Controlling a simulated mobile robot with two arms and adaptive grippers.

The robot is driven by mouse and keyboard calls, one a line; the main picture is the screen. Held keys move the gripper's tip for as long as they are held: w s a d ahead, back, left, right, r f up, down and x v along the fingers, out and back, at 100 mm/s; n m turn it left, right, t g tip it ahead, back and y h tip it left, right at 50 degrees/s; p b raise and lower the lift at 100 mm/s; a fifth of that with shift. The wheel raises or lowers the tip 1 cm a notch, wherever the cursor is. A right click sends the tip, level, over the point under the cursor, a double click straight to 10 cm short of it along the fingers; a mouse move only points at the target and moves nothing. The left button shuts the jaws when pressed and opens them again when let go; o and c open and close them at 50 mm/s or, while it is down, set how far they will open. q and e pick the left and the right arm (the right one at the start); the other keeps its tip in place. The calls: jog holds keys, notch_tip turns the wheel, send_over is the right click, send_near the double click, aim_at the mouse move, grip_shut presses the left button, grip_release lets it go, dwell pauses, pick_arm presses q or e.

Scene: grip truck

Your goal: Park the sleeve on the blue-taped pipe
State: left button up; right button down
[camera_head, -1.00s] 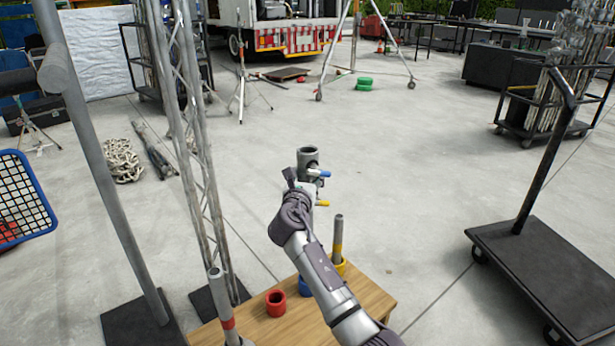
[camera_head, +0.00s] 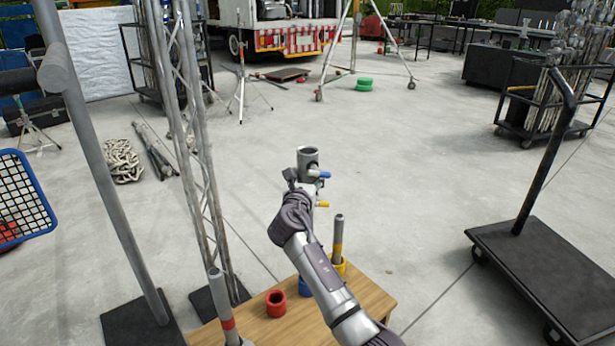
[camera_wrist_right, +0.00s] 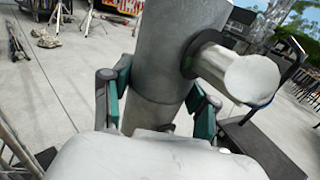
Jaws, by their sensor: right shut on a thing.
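In the head view my right gripper (camera_head: 305,184) is at a grey upright tube with an open top (camera_head: 308,158). In the right wrist view its teal-padded fingers (camera_wrist_right: 160,105) are shut on the grey tube (camera_wrist_right: 155,65), which has a side branch (camera_wrist_right: 235,72). I cannot tell whether this tube is the sleeve alone or sits over a pipe. A blue piece (camera_head: 322,174) and a yellow piece (camera_head: 323,204) stick out to its right. A yellow-banded pipe (camera_head: 338,235) stands in a yellow collar. A blue collar (camera_head: 304,288) is partly hidden by my arm.
A wooden table (camera_head: 355,300) holds a red collar (camera_head: 276,303) and a red-banded pipe (camera_head: 228,318). A lattice truss (camera_head: 200,160) and a grey pole (camera_head: 100,180) stand on the left. A black cart (camera_head: 555,275) is on the right. The middle floor is open.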

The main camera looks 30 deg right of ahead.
pick_arm(q)
jog(key=shift+r, duration=0.15)
pick_arm(e)
jog(key=shift+f, duration=0.2)
jog(key=shift+f+b, duration=0.35)
jog(key=shift+f, duration=0.35)
pick_arm(q)
jog(key=shift+s+r, duration=0.25)
jog(key=shift+r, duration=0.05)
pick_arm(e)
jog(key=shift+f, duration=0.6)
pick_arm(q)
jog(key=shift+f+b, duration=0.15)
jog(key=shift+b, duration=0.2)
pick_arm(e)
jog(key=shift+f, duration=0.25)
jog(key=shift+f, duration=0.15)
jog(key=shift+f+b, duration=0.7)
jog(key=shift+f, duration=0.8)
jog(key=shift+f+b, duration=0.4)
jog(key=shift+b, duration=0.1)
pick_arm(q)
jog(key=w+d+r+t+h, duration=0.1)
jog(key=w+d+t, duration=0.1)
jog(key=w+t, duration=0.3)
jog(key=shift+w+d+r, duration=0.35)
jog(key=shift+w+r, duration=0.05)
jog(key=shift+w, duration=1.35)
pick_arm(e)
jog(key=shift+f, duration=0.45)
